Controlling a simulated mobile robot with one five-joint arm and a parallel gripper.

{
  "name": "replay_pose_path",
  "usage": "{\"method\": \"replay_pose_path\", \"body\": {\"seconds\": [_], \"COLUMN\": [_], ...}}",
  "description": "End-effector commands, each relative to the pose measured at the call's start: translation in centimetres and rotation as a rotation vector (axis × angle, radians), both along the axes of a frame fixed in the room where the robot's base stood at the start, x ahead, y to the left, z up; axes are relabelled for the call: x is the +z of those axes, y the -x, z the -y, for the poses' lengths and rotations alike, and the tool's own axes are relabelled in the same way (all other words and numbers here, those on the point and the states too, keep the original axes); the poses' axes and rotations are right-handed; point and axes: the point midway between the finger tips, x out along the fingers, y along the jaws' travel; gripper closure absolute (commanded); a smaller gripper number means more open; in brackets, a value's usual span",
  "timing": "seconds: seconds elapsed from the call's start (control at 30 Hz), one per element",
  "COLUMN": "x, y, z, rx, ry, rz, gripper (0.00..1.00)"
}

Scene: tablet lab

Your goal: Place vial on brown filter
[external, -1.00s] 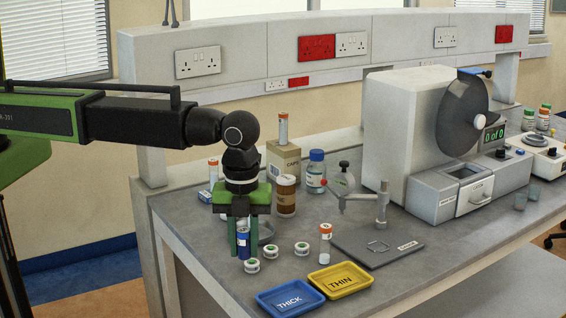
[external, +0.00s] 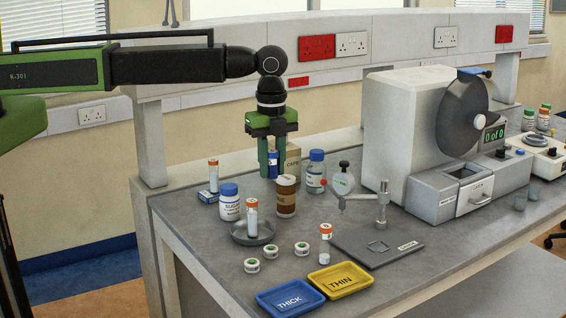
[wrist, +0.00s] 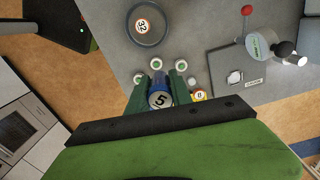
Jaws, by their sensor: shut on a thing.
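A blue vial (external: 272,164) is held upright between the fingers of my gripper (external: 271,170), raised above the bench. In the wrist view the vial (wrist: 160,99) shows its top marked 5 between the two green fingers. The brown filter appears to be the brown jar with a pale band (external: 286,198), standing on the bench just right of and below the vial in the external view. The vial and jar look apart, but their depth gap is hard to judge. I cannot make out the jar in the wrist view.
A cardboard box (external: 293,158) stands behind the gripper. A white jar with blue lid (external: 229,202), an orange-capped vial (external: 252,216) in a round dish (external: 265,240), and a blue-capped bottle (external: 315,172) surround the jar. Blue (external: 275,309) and yellow (external: 358,291) trays lie in front.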

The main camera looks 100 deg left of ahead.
Motion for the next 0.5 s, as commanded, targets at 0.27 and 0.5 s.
{"method": "replay_pose_path", "body": {"seconds": [0.27,0.5], "x": [3.0,1.9], "y": [2.0,1.9], "z": [-7.4,-8.8], "rx": [0.101,0.108], "ry": [0.000,0.000], "rz": [0.000,0.000], "gripper": [1.00,1.00]}}
